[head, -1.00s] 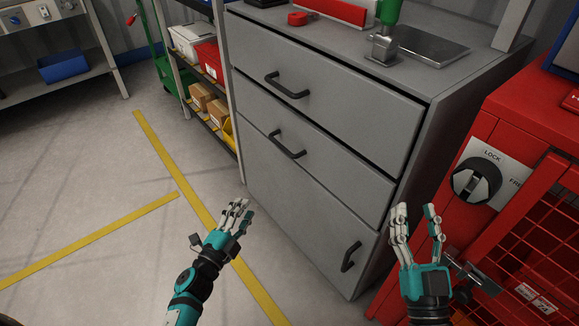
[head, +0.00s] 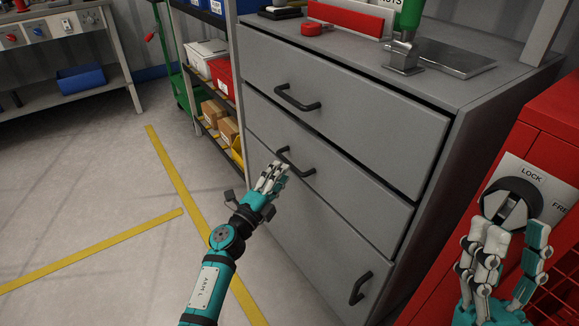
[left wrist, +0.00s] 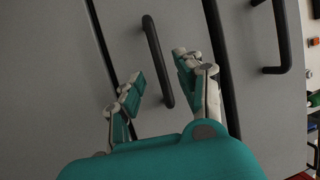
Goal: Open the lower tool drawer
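The lower drawer's black bar handle (head: 297,162) also shows in the left wrist view (left wrist: 157,60). My left gripper (head: 272,178) is just in front of the lower drawer, beside its handle. In the left wrist view its fingers (left wrist: 160,78) are spread, with the handle running between and beyond their tips. I see no clear contact.
A compartment front (head: 310,240) with a slanted handle (head: 360,288) lies below the drawers. The red cabinet (head: 555,130) with a lock knob (head: 510,203) stands close on the right. A shelf rack (head: 228,90) stands left of the drawers. The floor (head: 90,200) at left is clear.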

